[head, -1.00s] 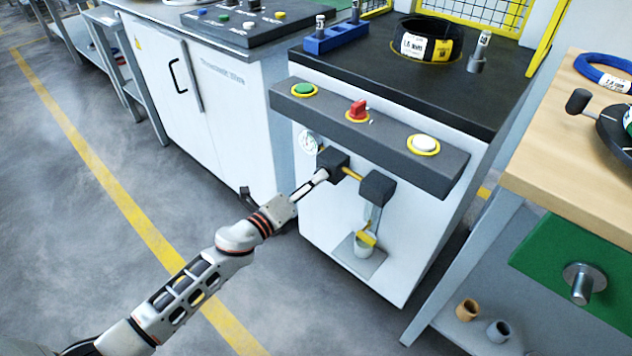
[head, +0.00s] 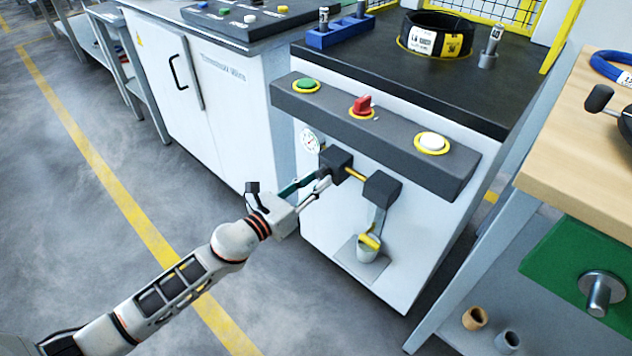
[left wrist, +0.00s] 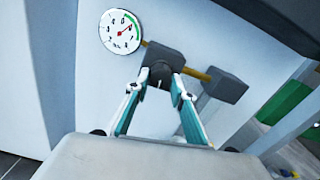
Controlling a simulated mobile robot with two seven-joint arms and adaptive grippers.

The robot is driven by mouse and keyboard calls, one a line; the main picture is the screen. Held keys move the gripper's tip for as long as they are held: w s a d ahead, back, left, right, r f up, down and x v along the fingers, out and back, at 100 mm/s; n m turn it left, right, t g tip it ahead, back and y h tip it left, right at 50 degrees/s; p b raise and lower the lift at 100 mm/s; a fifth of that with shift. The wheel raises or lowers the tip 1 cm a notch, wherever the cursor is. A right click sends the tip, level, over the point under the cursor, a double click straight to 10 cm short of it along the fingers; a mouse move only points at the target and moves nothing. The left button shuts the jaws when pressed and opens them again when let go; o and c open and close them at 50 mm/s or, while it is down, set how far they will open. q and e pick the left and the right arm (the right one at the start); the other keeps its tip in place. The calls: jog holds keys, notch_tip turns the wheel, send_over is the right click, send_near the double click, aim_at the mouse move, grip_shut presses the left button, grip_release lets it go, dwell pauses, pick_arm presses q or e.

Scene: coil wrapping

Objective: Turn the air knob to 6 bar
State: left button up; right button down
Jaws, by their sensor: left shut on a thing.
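The air knob (left wrist: 161,72) is a dark round piece on the front of a black regulator block (head: 336,163) on the white machine's front panel. My left gripper (left wrist: 160,88) is shut on the knob, with a teal-lined finger on each side of it. In the head view the gripper (head: 324,183) reaches the block from the lower left and hides the knob. The white round pressure gauge (left wrist: 122,32) is up and left of the block; it also shows in the head view (head: 310,141). Its red needle points up and right, towards the green arc; the exact value is too small to read.
A yellow pipe (head: 356,175) joins the regulator to a second black block (head: 382,187), with a cup (head: 367,248) below. A control bar (head: 390,138) with green, red and white controls overhangs them. A wooden workbench (head: 575,165) stands at right. The floor at left is clear.

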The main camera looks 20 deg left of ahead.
pick_arm(q)
jog(key=shift+m, duration=0.6)
jog(key=o, duration=1.1)
jog(key=shift+s, duration=0.1)
jog(key=v, duration=1.2)
jog(key=shift+r, duration=0.1)
